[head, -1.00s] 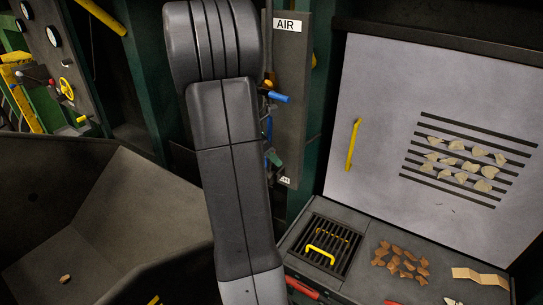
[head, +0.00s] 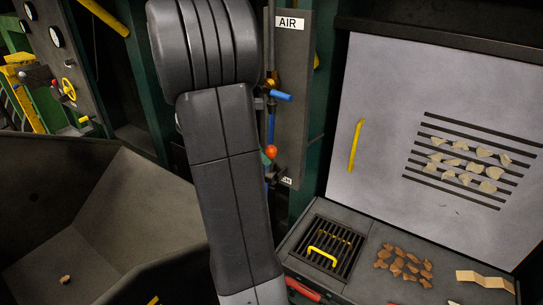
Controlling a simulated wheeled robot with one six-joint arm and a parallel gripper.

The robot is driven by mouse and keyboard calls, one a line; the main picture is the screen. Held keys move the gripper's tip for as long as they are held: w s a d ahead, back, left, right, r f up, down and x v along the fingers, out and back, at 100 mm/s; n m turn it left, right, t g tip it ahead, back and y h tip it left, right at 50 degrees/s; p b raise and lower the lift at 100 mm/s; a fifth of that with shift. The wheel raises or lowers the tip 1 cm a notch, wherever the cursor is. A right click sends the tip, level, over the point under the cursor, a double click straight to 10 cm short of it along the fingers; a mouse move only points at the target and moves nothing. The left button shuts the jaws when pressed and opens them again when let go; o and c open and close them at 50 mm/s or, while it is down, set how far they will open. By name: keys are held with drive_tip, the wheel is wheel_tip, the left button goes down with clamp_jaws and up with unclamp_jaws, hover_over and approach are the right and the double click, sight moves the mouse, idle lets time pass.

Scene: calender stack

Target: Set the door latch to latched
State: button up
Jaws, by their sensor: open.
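A light grey upright panel (head: 375,95) stands at the right with a yellow bar handle (head: 355,146) and dark slots. It may be the door, but I cannot tell. I cannot make out a door latch on it. My dark grey arm fills the middle of the head view and hides what lies behind it. My gripper is not visible in this view.
A narrow grey AIR panel (head: 292,80) carries a blue lever (head: 281,95) and an orange ball knob (head: 271,152) right beside my arm. A bench with a yellow-handled grate (head: 335,245) and brown scraps (head: 403,262) is lower right. A grey hopper (head: 130,215) is left.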

sight(274, 155)
drive_tip(key=s+a+b, duration=0.2)
drive_tip(key=s+a, duration=0.1)
drive_tip(key=a, duration=0.5)
drive_tip(key=shift+a, duration=0.25)
drive_tip(key=shift+w+d, duration=0.1)
drive_tip(key=w+d+p, duration=0.1)
drive_tip(key=d, duration=0.2)
drive_tip(key=w+d+p, duration=0.1)
drive_tip(key=d, duration=0.3)
drive_tip(key=w+d+p, duration=0.1)
drive_tip(key=d, duration=0.3)
drive_tip(key=shift+w, duration=0.4)
drive_tip(key=shift+p+x, duration=0.35)
drive_tip(key=shift+x, duration=0.7)
drive_tip(key=shift+w+d+f, duration=0.15)
drive_tip(key=shift+d+f, duration=0.15)
drive_tip(key=shift+f, duration=0.15)
drive_tip(key=shift+r, duration=0.1)
